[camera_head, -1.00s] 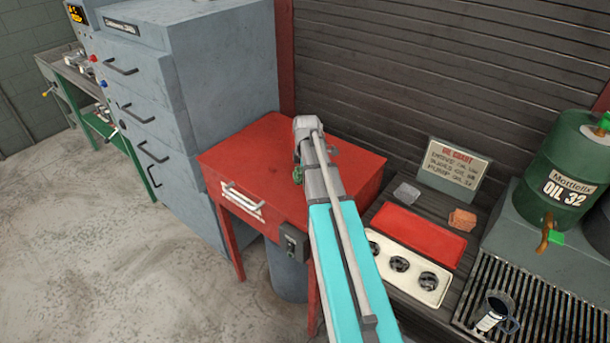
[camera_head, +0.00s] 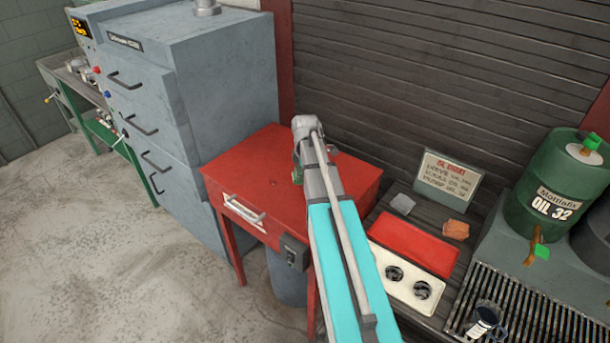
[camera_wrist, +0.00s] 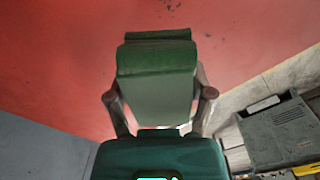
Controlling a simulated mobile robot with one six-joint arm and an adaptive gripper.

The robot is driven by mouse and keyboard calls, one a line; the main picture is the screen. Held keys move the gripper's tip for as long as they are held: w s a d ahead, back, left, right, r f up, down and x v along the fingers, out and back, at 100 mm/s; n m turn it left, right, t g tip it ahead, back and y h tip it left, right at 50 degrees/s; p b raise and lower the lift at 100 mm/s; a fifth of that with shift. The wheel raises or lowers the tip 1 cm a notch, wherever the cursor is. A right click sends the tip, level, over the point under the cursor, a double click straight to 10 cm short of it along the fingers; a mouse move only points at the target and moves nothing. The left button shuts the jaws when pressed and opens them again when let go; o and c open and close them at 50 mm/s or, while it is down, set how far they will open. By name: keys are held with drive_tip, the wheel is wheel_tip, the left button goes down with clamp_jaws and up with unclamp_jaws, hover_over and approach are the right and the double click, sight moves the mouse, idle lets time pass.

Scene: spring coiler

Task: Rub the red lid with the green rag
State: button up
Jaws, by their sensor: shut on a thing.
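The red lid (camera_head: 255,165) is the flat top of a red cabinet in the middle of the head view. It also fills most of the wrist view (camera_wrist: 60,60), with a few dark specks. My gripper (camera_wrist: 160,100) is shut on the green rag (camera_wrist: 157,75), which is folded between its two fingers. In the head view my gripper (camera_head: 298,172) is over the middle to back of the lid, and only a bit of green shows there. My arm hides part of the lid's right side. I cannot tell whether the rag touches the lid.
A tall grey cabinet (camera_head: 225,80) stands left of the red one. To the right, a bench holds a red tray (camera_head: 415,245), a cream panel with knobs (camera_head: 405,282), a sign (camera_head: 450,180), an orange cloth (camera_head: 456,230) and a green oil drum (camera_head: 555,190). A slatted wall is behind.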

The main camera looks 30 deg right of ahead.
drive_tip(key=shift+r, duration=0.1)
idle(0.3)
drive_tip(key=shift+r+p, duration=1.5)
drive_tip(key=shift+s, duration=0.15)
